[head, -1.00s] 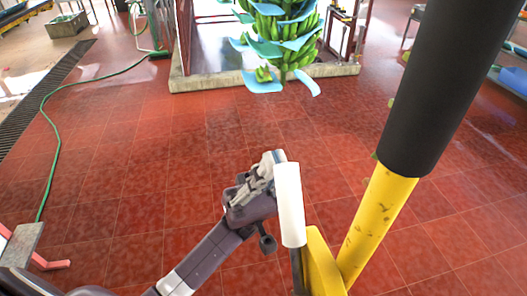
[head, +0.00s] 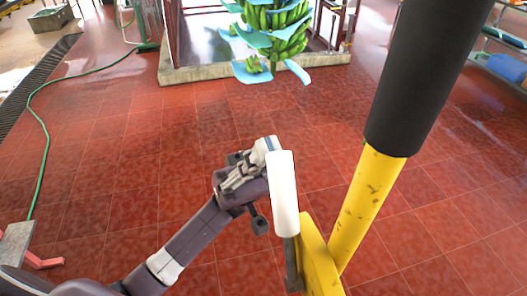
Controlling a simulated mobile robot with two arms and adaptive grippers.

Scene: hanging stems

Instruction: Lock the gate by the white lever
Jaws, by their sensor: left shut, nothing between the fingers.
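The white lever (head: 283,194) stands nearly upright in the lower middle of the head view, on a dark metal rod beside a yellow plate (head: 318,262). A yellow gate post (head: 366,205) with a black sleeve (head: 418,75) rises to the right of it. My left gripper (head: 268,146) is shut and empty. Its fingertips are at the upper left of the lever, close to its top end; I cannot tell whether they touch it. My right gripper is not in view.
A hanging banana bunch (head: 270,35) with blue sheets is at the back, before a concrete curb (head: 200,75). A green hose (head: 45,140) lies on the left. A grey box (head: 50,18) stands far left. The red tiled floor between is clear.

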